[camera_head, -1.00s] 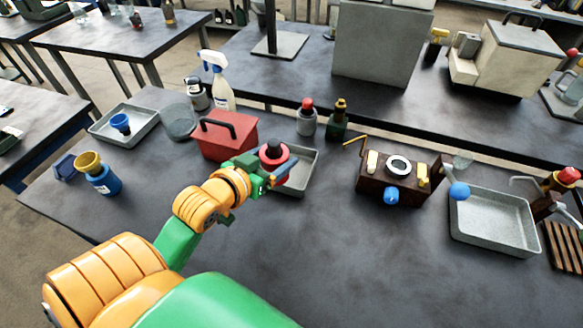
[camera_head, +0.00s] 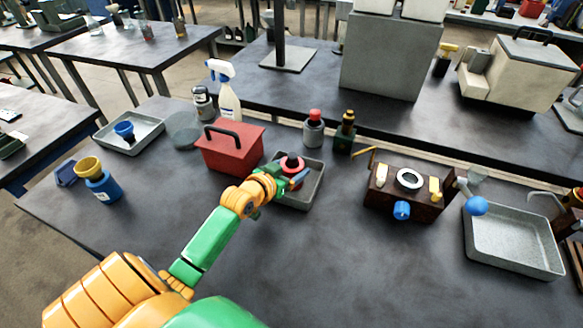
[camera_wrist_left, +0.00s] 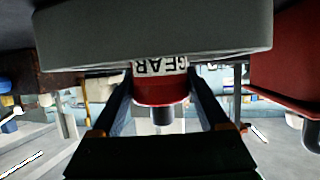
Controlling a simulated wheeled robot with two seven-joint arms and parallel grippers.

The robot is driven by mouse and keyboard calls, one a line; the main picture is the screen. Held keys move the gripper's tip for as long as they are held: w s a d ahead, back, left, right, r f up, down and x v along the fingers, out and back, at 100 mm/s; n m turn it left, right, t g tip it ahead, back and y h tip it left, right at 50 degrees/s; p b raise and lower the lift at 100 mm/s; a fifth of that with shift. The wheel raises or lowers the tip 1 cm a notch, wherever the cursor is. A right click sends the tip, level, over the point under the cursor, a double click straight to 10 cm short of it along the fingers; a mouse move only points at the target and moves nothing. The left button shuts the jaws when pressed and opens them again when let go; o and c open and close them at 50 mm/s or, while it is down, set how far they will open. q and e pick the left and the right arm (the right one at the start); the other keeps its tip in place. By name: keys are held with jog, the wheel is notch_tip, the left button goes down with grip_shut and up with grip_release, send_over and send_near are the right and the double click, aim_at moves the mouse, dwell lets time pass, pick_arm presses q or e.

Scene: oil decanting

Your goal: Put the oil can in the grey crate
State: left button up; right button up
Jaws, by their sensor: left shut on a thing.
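The oil can (camera_head: 292,163) is red with a dark top. It also shows in the left wrist view (camera_wrist_left: 160,92), upside down there, with a white label reading "GEAR". My left gripper (camera_head: 284,176) is shut on the can, one finger on each side. The small grey crate (camera_head: 315,188) stands on the table beside the red toolbox. The can is at the crate, within its outline in the head view. In the wrist view the crate's wall (camera_wrist_left: 150,38) hides the can's lower part, so I cannot tell whether it touches the floor. My right gripper is not in view.
The red toolbox (camera_head: 228,152) stands close left of the crate. A red-capped grey bottle (camera_head: 314,132) and a dark green bottle (camera_head: 345,136) stand behind it. A wooden box with a dial (camera_head: 385,200) and a larger grey tray (camera_head: 510,255) are to the right.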

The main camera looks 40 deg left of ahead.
pick_arm(q)
jog(key=shift+f, duration=0.15)
jog(key=o, duration=1.6)
jog(key=shift+r, duration=0.2)
jog(key=shift+s+r, duration=0.15)
jog(key=shift+s, duration=0.2)
jog(key=v, duration=1.1)
jog(key=shift+s+d+r+p, duration=0.1)
jog(key=shift+s+p, duration=0.05)
jog(key=shift+p, duration=0.2)
